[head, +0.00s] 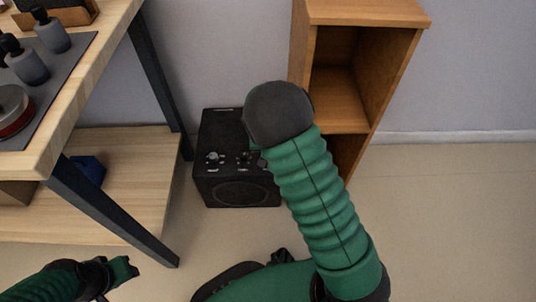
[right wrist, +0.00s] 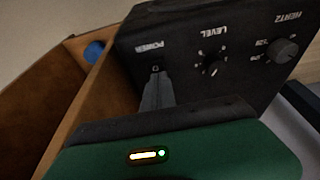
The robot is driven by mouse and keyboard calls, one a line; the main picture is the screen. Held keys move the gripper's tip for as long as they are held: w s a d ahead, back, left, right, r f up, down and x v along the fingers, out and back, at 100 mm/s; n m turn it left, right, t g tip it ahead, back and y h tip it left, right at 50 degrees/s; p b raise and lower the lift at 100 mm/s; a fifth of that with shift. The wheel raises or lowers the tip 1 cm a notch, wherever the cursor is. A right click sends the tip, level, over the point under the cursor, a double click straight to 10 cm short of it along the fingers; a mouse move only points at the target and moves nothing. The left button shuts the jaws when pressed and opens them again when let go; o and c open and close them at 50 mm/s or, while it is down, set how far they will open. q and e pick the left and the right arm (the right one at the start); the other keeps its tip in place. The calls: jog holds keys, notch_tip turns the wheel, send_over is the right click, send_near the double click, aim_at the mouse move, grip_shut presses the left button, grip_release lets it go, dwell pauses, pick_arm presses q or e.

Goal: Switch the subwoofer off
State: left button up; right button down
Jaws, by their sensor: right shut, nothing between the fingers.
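The subwoofer (head: 240,190) is a black box on the floor between the table and the wooden shelf. Small knobs show on its upper front, and my right arm covers its right part. In the right wrist view the subwoofer's panel (right wrist: 185,50) appears upside down, with POWER, LEVEL and HERTZ labels. My right gripper (right wrist: 157,78) is shut and empty, its grey fingertips at the power switch under the POWER label. The fingers hide most of the switch, so I cannot tell its position or whether they touch it. My left gripper (head: 122,271) is low at the left, away from the subwoofer.
A wooden table (head: 95,85) with dark legs stands at the left, holding bottles on a grey mat. A blue object (head: 88,170) is on its lower shelf. An open wooden shelf (head: 340,90) stands right of the subwoofer. Floor at the right is clear.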

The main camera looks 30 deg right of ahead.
jog(key=shift+w+d+r, duration=0.1)
jog(key=shift+w, duration=0.1)
jog(key=shift+r, duration=0.1)
jog(key=p+v, duration=0.2)
jog(key=p, duration=0.1)
jog(key=p+v, duration=0.2)
jog(key=shift+w+d+r, duration=0.2)
jog(key=shift+w+d, duration=0.05)
jog(key=shift+w, duration=0.1)
jog(key=s+a+p+v, duration=0.1)
jog(key=p+v, duration=0.5)
jog(key=v, duration=0.3)
jog(key=shift+s, duration=0.3)
jog(key=shift+f, duration=0.1)
